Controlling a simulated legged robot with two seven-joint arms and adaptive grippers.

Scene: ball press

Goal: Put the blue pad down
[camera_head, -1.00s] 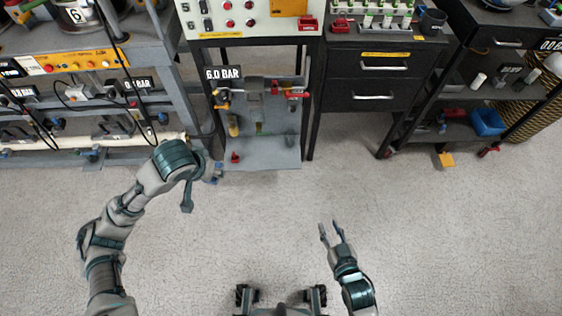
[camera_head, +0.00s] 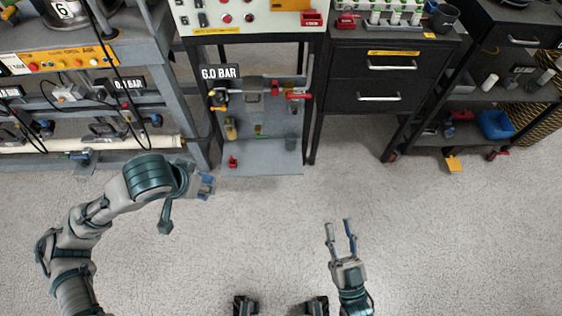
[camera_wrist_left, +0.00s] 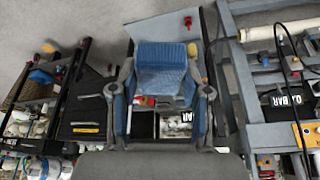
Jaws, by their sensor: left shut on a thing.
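My left gripper (camera_head: 204,183) is shut on the blue pad (camera_wrist_left: 160,62) and holds it in front of the press stand's left side. In the left wrist view the pad is ribbed and sits between the two fingers. In the head view only a small blue part shows at the fingertips, and the wrist hides the rest. My right gripper (camera_head: 341,224) is open and empty above the floor.
The press stand (camera_head: 262,160) has a grey lower plate, with a small red part (camera_head: 233,161) on it. A grey workbench (camera_head: 185,100) is on the left, a black drawer cabinet (camera_head: 378,80) on the right. The floor (camera_head: 270,230) in front is clear.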

